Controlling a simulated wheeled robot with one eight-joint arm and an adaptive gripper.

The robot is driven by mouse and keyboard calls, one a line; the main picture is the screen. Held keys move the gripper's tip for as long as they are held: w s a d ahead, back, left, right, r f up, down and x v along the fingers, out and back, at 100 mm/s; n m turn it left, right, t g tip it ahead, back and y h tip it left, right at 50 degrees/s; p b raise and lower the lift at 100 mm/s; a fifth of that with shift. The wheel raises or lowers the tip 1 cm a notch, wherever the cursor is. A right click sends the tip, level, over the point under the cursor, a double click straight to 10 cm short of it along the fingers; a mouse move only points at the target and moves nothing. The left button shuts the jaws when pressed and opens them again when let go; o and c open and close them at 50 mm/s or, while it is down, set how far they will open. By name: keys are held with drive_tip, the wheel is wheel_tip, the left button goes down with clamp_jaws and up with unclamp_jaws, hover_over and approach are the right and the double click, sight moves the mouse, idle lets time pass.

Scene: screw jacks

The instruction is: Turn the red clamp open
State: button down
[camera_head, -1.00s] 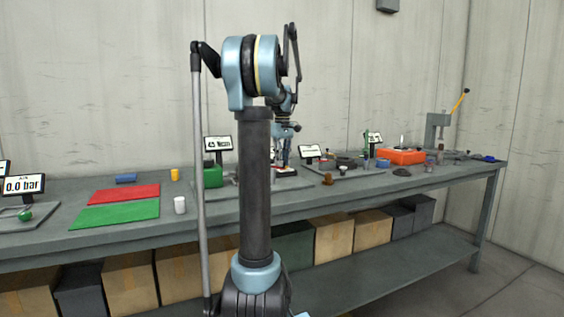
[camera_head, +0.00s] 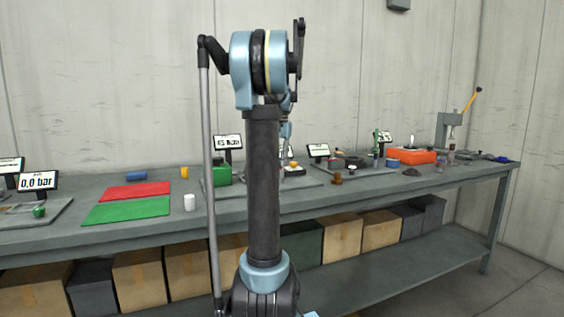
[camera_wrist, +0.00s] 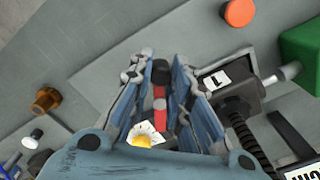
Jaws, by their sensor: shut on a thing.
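In the wrist view the red clamp (camera_wrist: 159,104) shows as a narrow red bar with a dark end, lying between the fingers of my gripper (camera_wrist: 163,85). My gripper is shut on it. The fingers hide the sides of the clamp, and its base cannot be made out. A white dial with a yellow centre (camera_wrist: 144,138) sits close by, partly covered by my gripper. In the head view my arm hides most of the gripper and I cannot make out the clamp. The yellow-topped white part (camera_head: 293,168) shows just right of my arm.
A threaded black screw (camera_wrist: 240,132) and a dark block with a white label (camera_wrist: 220,80) stand right of the fingers. A green box (camera_wrist: 300,48) is beyond.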

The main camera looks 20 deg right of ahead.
drive_tip(key=shift+w+a+m, duration=0.3)
drive_tip(key=shift+m, duration=0.5)
drive_tip(key=shift+w+a+m, duration=0.25)
drive_tip(key=shift+m, duration=0.55)
drive_tip(key=c, duration=1.5)
unclamp_jaws()
drive_tip(key=shift+o, duration=0.2)
drive_tip(key=shift+r, duration=0.15)
wheel_tip(320, 180, up, 12)
drive_tip(key=shift+a+f, duration=0.1)
drive_tip(key=shift+f, duration=0.1)
